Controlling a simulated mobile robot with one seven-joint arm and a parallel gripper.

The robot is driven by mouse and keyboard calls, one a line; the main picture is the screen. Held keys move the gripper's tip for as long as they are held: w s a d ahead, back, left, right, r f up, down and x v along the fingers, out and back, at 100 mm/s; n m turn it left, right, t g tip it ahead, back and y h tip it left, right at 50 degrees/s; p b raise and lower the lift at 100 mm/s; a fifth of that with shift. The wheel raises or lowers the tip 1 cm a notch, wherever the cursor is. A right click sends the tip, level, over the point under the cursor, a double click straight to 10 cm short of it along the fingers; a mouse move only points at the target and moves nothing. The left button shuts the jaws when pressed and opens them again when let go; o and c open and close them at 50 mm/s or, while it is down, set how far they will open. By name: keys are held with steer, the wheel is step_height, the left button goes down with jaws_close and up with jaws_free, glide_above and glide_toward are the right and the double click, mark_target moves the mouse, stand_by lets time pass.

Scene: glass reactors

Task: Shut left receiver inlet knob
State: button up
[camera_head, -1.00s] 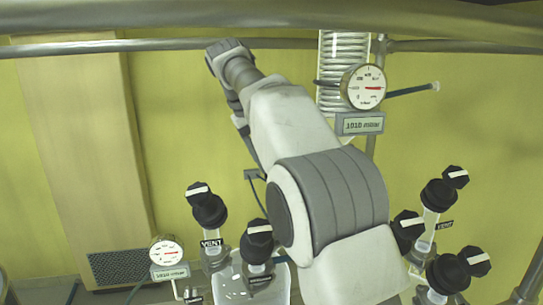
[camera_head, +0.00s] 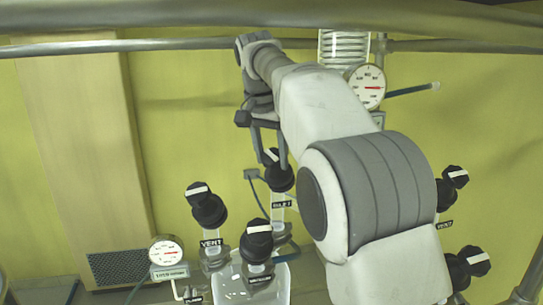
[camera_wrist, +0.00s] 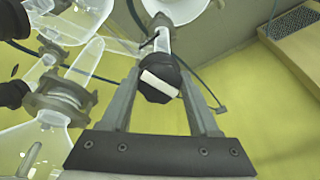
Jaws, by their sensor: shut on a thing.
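The left receiver inlet knob (camera_head: 281,178) is black with a white stripe and sits atop a glass stem labelled INLET, behind the other left knobs. My gripper (camera_head: 273,157) reaches down to it from above, its fingers on either side of the knob. In the wrist view the knob (camera_wrist: 158,88) sits between the two grey fingers of my gripper (camera_wrist: 161,76), which are shut on it. The white stripe faces the camera and lies slightly tilted across the picture. The left receiver glass (camera_head: 230,284) shows only in part at the bottom of the head view.
The vent knob (camera_head: 207,206) stands left of the inlet, and another black knob (camera_head: 257,240) stands in front. A gauge (camera_head: 166,251) is at lower left. Right-hand knobs (camera_head: 453,178) are partly behind my arm. A metal rail (camera_head: 180,44) crosses the top.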

steer(key=m+t+y+b, duration=0.1)
steer(key=m, duration=0.4)
steer(key=m+t+b, duration=0.1)
steer(key=m+b, duration=0.1)
steer(key=m, duration=0.3)
steer(key=shift+f+y+b, duration=0.1)
steer(key=shift+y+b, duration=0.2)
steer(key=shift+b, duration=0.05)
steer(key=m+t+b, duration=0.1)
steer(key=m+b, duration=0.1)
steer(key=m, duration=0.1)
steer(key=m+b, duration=0.2)
steer(key=m, duration=0.1)
steer(key=shift+t, duration=0.4)
steer(key=shift+m+t+h+b, duration=0.45)
steer(key=shift+m+b, duration=0.95)
steer(key=shift+m, duration=1.1)
steer(key=o, duration=1.4)
steer(key=v, duration=0.7)
steer(key=shift+s+r, duration=0.25)
steer(key=shift+r, duration=0.05)
